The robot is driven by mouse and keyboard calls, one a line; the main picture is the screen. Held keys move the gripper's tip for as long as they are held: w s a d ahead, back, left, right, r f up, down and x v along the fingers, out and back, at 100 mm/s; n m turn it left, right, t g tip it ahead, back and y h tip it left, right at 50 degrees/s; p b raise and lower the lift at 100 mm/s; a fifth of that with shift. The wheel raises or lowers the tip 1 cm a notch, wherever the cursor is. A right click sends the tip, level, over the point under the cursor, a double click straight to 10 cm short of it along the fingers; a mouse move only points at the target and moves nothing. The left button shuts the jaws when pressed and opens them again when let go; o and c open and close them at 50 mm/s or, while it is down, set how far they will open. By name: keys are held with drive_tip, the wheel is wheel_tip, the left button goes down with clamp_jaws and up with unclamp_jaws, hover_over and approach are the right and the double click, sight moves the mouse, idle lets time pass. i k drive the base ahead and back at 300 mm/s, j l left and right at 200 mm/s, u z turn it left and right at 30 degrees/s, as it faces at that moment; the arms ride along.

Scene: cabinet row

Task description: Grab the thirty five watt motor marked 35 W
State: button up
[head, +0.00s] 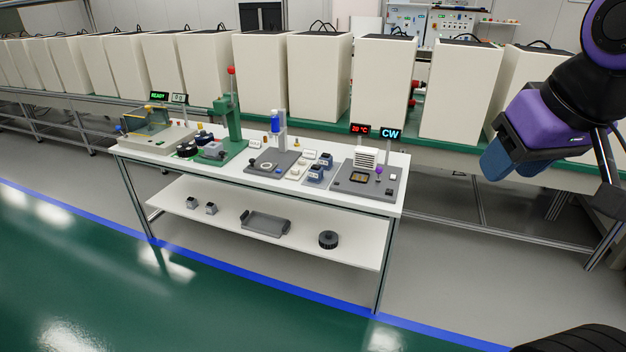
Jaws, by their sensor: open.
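Two small dark boxy items that look like motors stand on the bench top, a front one (315,174) and a rear one (326,160), with pale labels beside them. Two similar small grey blocks, a left one (192,202) and a right one (211,208), sit on the lower shelf. The markings are too small to read, so I cannot tell which is the 35 W motor. My gripper (497,163) is open and empty at the right, in the air and well apart from the bench.
The white bench (225,178) also carries a green press (231,118), a grey plate with a blue-topped post (275,160) and a grey station with lit displays (367,185). A grey tray (265,223) and black round part (328,239) lie below. Green floor in front is clear.

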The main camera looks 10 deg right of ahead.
sight(326, 159)
drive_tip(key=i+j, duration=0.2)
drive_tip(key=i, duration=0.3)
drive_tip(key=i+j+z, duration=0.1)
drive_tip(key=i, duration=0.4)
drive_tip(key=i+j, duration=0.3)
drive_tip(key=i, duration=0.15)
drive_tip(key=i+j+z, duration=0.1)
drive_tip(key=i+j, duration=0.15)
drive_tip(key=i, duration=0.25)
drive_tip(key=i+j, duration=0.25)
drive_tip(key=i, duration=0.25)
drive_tip(key=z, duration=0.05)
